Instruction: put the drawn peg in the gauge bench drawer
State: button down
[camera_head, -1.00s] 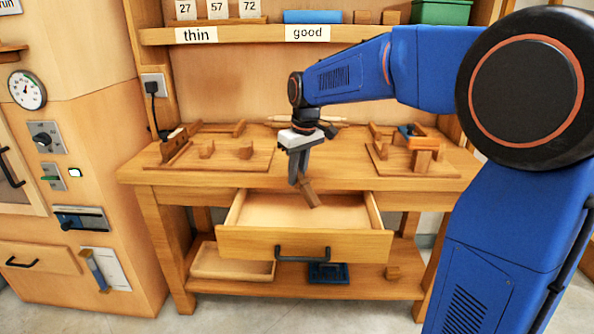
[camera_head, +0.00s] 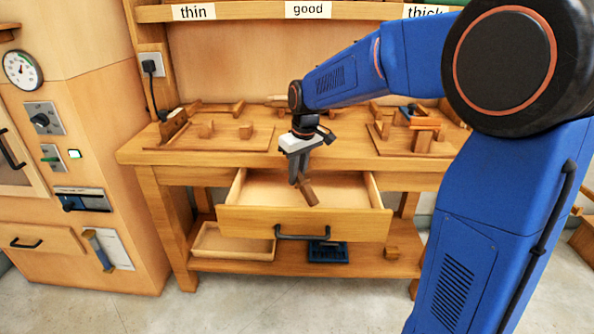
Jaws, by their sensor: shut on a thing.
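My gripper (camera_head: 303,180) is shut on a brown wooden peg (camera_head: 308,191), which hangs tilted below the fingertips. The gripper points down over the open drawer (camera_head: 248,220) of the wooden gauge bench (camera_head: 150,156). The peg appears above or just within the drawer's opening; its exact height over the drawer floor is hard to tell. The drawer is pulled out toward me, with a dark handle (camera_head: 302,237) on its front. The part of the drawer floor that shows is bare; my gripper and the peg hide some of it.
Wooden fixtures on boards stand on the bench top at left (camera_head: 222,137) and right (camera_head: 415,141). A cabinet with a dial (camera_head: 22,70) stands at left.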

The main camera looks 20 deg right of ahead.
jog(key=shift+f, duration=0.1)
jog(key=c, duration=1.6)
grip_release()
jog(key=shift+o, duration=0.2)
jog(key=shift+r, duration=0.45)
jog(key=s+d+r, duration=0.1)
jog(key=s+r, duration=0.2)
jog(key=r, duration=1.3)
jog(key=s+d+f+m+t, duration=0.1)
jog(key=s+f, duration=0.4)
jog(key=s, duration=0.5)
jog(key=s+d+f+m+t, duration=0.1)
jog(key=s+d+f, duration=0.3)
jog(key=s, duration=0.6)
jog(key=s+d+f+m+t, duration=0.1)
jog(key=s+d+f+m, duration=0.1)
jog(key=s+f, duration=0.5)
jog(key=s+m, duration=0.1)
jog(key=s, duration=0.3)
jog(key=shift+d+f+h, duration=0.15)
jog(key=shift+h, duration=0.25)
